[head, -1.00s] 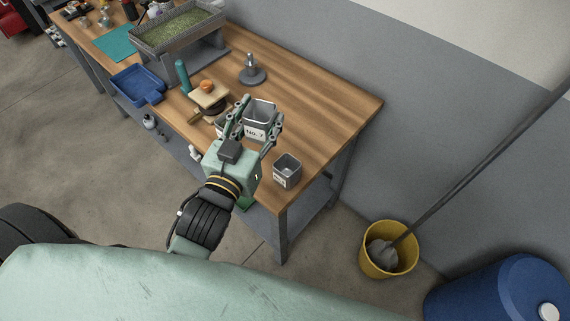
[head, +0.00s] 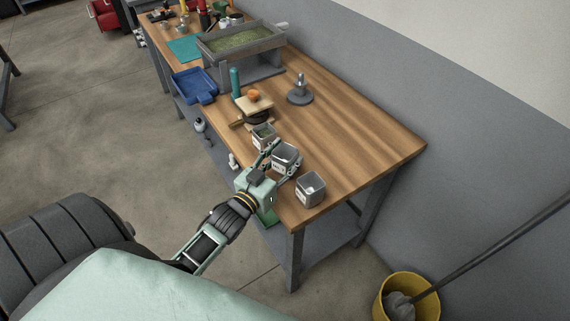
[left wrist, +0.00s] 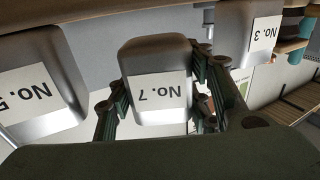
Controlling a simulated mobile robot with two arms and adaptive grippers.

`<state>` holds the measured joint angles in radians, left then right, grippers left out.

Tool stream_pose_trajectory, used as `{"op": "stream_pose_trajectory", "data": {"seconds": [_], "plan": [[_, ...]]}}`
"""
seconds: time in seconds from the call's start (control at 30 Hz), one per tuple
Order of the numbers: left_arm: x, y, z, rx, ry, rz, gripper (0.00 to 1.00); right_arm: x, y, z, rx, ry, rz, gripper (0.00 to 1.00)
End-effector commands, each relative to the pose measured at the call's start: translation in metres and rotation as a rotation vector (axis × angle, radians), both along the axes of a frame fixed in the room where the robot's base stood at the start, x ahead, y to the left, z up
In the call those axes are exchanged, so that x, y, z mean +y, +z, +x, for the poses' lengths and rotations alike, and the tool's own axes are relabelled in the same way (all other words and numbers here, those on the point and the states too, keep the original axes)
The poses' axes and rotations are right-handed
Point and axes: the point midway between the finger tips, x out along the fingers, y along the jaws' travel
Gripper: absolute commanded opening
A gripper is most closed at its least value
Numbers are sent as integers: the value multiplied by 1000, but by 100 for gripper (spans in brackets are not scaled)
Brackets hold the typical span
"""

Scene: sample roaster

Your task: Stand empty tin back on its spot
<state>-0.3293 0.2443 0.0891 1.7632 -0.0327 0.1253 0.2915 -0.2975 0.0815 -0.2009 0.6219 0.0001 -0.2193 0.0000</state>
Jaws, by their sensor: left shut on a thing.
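A grey metal tin labelled No. 7 (left wrist: 157,85) is between the fingers of my left gripper (head: 284,160), which is shut on it. In the head view this tin (head: 286,152) is upright and looks empty. It is between two other tins at the table's front edge; I cannot tell whether its base touches the wood. The tin labelled No. 3 (left wrist: 252,35) shows on the right in the upside-down left wrist view, and the tin labelled No. 5 (left wrist: 40,88) on the left. My right gripper is not in view.
In the head view one tin (head: 263,136) stands beyond the gripper and another (head: 311,188) near the table corner. A wooden stand with an orange item (head: 254,97), a blue tray (head: 195,86) and a grey weight-like stand (head: 300,92) are farther back. The table's right side (head: 365,145) is clear.

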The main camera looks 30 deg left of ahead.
Motion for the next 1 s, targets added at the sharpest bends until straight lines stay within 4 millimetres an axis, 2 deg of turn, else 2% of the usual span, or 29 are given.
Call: {"op": "stream_pose_trajectory", "data": {"seconds": [0.03,0.13,0.53,0.57,0.6,0.67,1.0], "plan": [[0,-9,0,2,1,-2,15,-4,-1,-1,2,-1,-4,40],[0,-20,0,1,1,-1,15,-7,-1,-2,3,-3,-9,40],[0,-27,0,0,0,0,15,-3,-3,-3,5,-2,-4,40],[0,-27,0,0,0,0,47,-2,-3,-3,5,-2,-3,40],[0,-26,0,0,0,0,50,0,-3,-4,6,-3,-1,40],[0,-26,0,0,0,0,54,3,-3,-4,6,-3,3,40],[0,-22,0,0,0,0,54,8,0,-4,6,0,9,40]]}}
